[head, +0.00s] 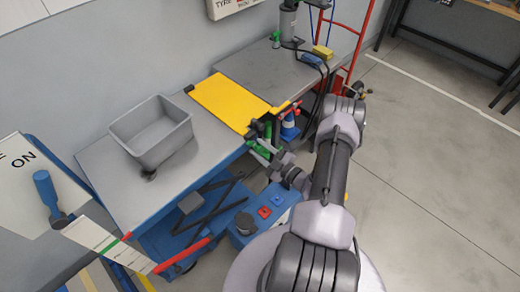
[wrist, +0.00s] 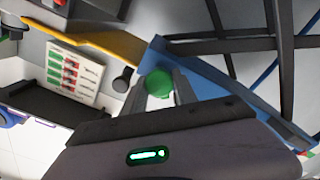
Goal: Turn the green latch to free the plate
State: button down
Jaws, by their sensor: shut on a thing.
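The green latch (wrist: 157,84) shows in the wrist view as a rounded green piece between my two fingers. My gripper (wrist: 159,92) is shut on it. The yellow plate (head: 226,100) lies flat in the head view, bridging the grey lift table and the grey surface behind it. Its yellow edge (wrist: 110,41) also shows at the upper left of the wrist view. In the head view my gripper (head: 261,148) is at the table edge just below the plate's near right corner. The latch's pivot and exact angle are hard to make out there.
A grey bin (head: 152,133) stands on the lift table (head: 112,178). A blue control box (head: 262,214) with red and blue buttons sits below my gripper. A blue-handled lever (head: 45,190) is at the left. A red hand truck (head: 352,48) stands behind; the floor at right is clear.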

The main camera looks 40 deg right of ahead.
jog(key=n, duration=0.5)
jog(key=shift+f+n, duration=0.1)
jog(key=shift+n, duration=0.2)
jog(key=shift+n+b, duration=0.4)
jog(key=shift+n, duration=1.7)
jog(key=c, duration=1)
grip_release()
jog(key=shift+s, duration=0.1)
jog(key=s+p, duration=0.1)
jog(key=s, duration=0.4)
jog(key=s+d+p, duration=0.1)
jog(key=s, duration=0.5)
jog(key=s+p, duration=0.1)
jog(key=s, duration=0.5)
jog(key=shift+s+d+p, duration=0.1)
jog(key=shift+d+p, duration=0.05)
jog(key=shift+p, duration=0.25)
